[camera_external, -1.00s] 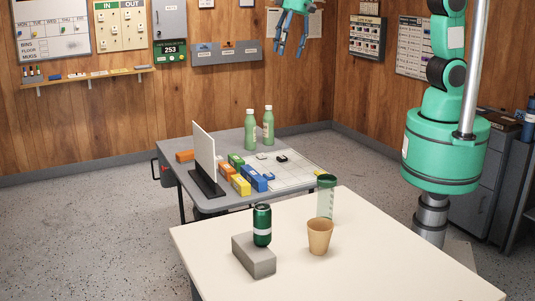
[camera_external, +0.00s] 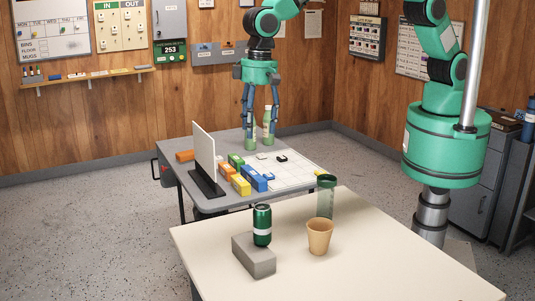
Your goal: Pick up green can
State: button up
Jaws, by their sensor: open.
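The green can (camera_external: 262,226) has a pale band and stands upright on a grey block (camera_external: 254,258) on the near cream table (camera_external: 350,272). My gripper (camera_external: 260,134) is open and empty, with its fingers pointing down. In the picture it is above and behind the can, in front of two green bottles (camera_external: 268,124) on the far grey table. The fingers partly hide the bottles. How far the gripper is from the bottles I cannot tell.
A tan cup (camera_external: 320,237) and a clear green tumbler (camera_external: 327,196) stand right of the can. The grey table (camera_external: 227,150) holds coloured boxes (camera_external: 242,184) and an upright white panel (camera_external: 204,149). The near table's right part is clear.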

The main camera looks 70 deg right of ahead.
send_over(262, 206)
jog(key=shift+g+h, duration=0.3)
notch_tip(262, 206, down, 11)
jog(key=shift+r+p, duration=0.15)
jog(key=shift+p, duration=0.3)
jog(key=shift+f, duration=4.35)
jog(key=shift+f, duration=0.1)
jog(key=shift+f, duration=2.45)
jog(key=shift+c, duration=0.5)
jog(key=c, duration=0.9)
jog(key=shift+o, duration=0.2)
